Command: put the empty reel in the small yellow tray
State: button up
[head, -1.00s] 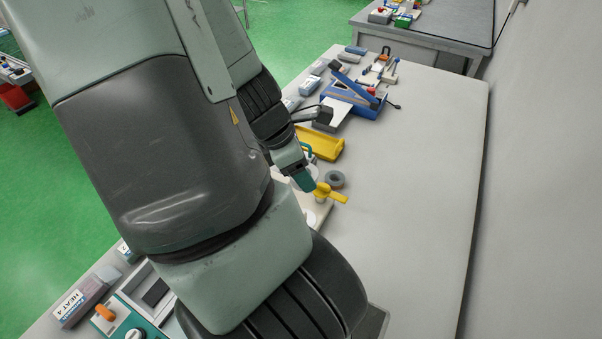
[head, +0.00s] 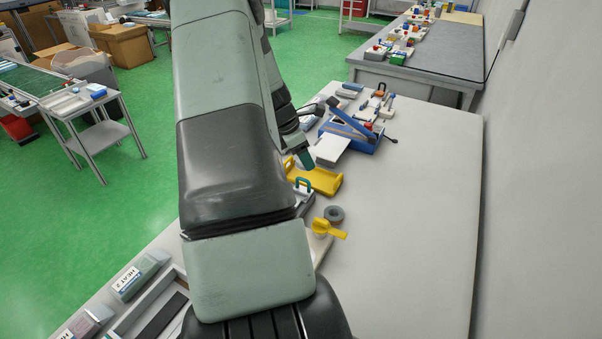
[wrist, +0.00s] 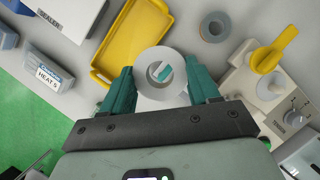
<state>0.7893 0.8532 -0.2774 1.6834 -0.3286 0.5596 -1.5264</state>
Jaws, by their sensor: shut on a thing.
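My gripper (wrist: 162,92) is shut on the empty reel (wrist: 149,92), a white ring-shaped spool between its two teal fingers in the wrist view. A teal and white thing shows through the reel's centre hole. The small yellow tray (wrist: 124,42) lies just beyond the reel, up and left in the wrist view, and looks empty. In the head view, one teal fingertip of my gripper (head: 306,159) shows above the far side of the yellow tray (head: 322,182). My arm hides most of the gripper there, and I cannot make out the reel.
A grey roll (wrist: 214,27) lies right of the tray. Beside it stands a white device with a yellow handle (wrist: 277,48). A blue-based device (head: 350,135) stands behind the tray in the head view. The bench's right side is clear.

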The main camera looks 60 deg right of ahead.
jog(key=w+d+f, duration=0.2)
jog(key=d+f, duration=0.2)
jog(key=d, duration=0.4)
jog(key=shift+m, duration=0.3)
jog(key=shift+s+d+f, duration=0.1)
jog(key=shift+f, duration=1.6)
jog(key=shift+s+f, duration=0.1)
jog(key=shift+f, duration=1.6)
jog(key=shift+f, duration=0.2)
jog(key=o, duration=1.1)
jog(key=shift+r, duration=0.15)
jog(key=shift+r, duration=0.85)
